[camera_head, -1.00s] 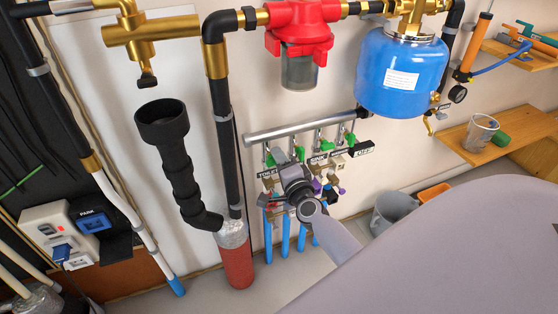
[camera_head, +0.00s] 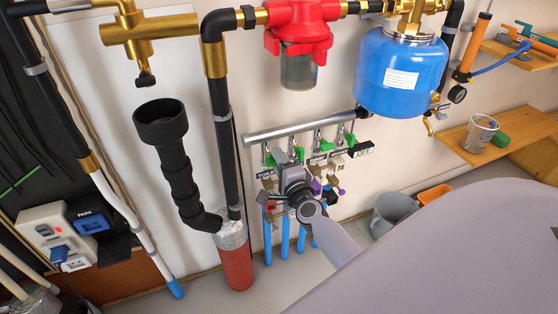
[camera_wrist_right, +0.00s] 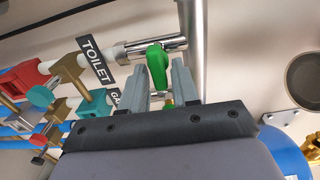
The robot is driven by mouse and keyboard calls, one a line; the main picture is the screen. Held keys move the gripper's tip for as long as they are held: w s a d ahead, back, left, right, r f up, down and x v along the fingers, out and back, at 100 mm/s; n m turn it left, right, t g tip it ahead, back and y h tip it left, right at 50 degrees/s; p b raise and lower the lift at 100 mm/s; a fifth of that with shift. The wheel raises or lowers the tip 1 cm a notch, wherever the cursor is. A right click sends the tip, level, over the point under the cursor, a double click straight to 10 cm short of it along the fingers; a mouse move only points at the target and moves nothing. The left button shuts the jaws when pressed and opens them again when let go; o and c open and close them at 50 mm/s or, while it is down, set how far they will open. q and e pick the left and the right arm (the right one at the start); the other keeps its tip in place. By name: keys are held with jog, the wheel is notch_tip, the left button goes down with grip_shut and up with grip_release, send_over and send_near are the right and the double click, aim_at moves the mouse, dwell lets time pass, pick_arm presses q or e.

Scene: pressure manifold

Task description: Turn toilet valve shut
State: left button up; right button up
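The toilet valve's green handle (camera_wrist_right: 158,66) shows in the right wrist view on a metal pipe stub, beside the black TOILET label (camera_wrist_right: 96,60). My right gripper (camera_wrist_right: 163,80) is open, with one finger on each side of the green handle. I cannot tell whether either finger touches it. In the head view my right gripper (camera_head: 281,160) is at the left end of the row of valves under the metal manifold bar (camera_head: 300,127), and partly covers the TOILET label (camera_head: 267,174). My left gripper is not in view.
Other green-handled valves (camera_head: 350,139) stand close to the right. Blue pipes (camera_head: 285,240) run below. A black pipe (camera_head: 222,110) and a red cylinder (camera_head: 236,267) are at the left. A blue tank (camera_head: 401,72) hangs at upper right, with a grey bucket (camera_head: 390,212) below.

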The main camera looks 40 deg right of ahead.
dwell(0.3)
jog(key=shift+s, duration=0.25)
jog(key=v, duration=0.6)
jog(key=shift+s+p, duration=0.3)
jog(key=shift+p, duration=0.1)
jog(key=shift+a, duration=0.15)
jog(key=s+a+f+n+g+y, duration=0.35)
jog(key=s+a+n, duration=0.5)
jog(key=n, duration=0.35)
jog(key=s+a+f+n+g+y, duration=0.4)
jog(key=s+a+n, duration=0.3)
jog(key=s+n, duration=0.35)
notch_tip(320, 180, up, 9)
jog(key=d+h+p, duration=0.1)
jog(key=p, duration=1.2)
jog(key=shift+w+d+n+p, duration=0.25)
jog(key=shift+w+n+p, duration=0.05)
jog(key=shift+w+n, duration=0.05)
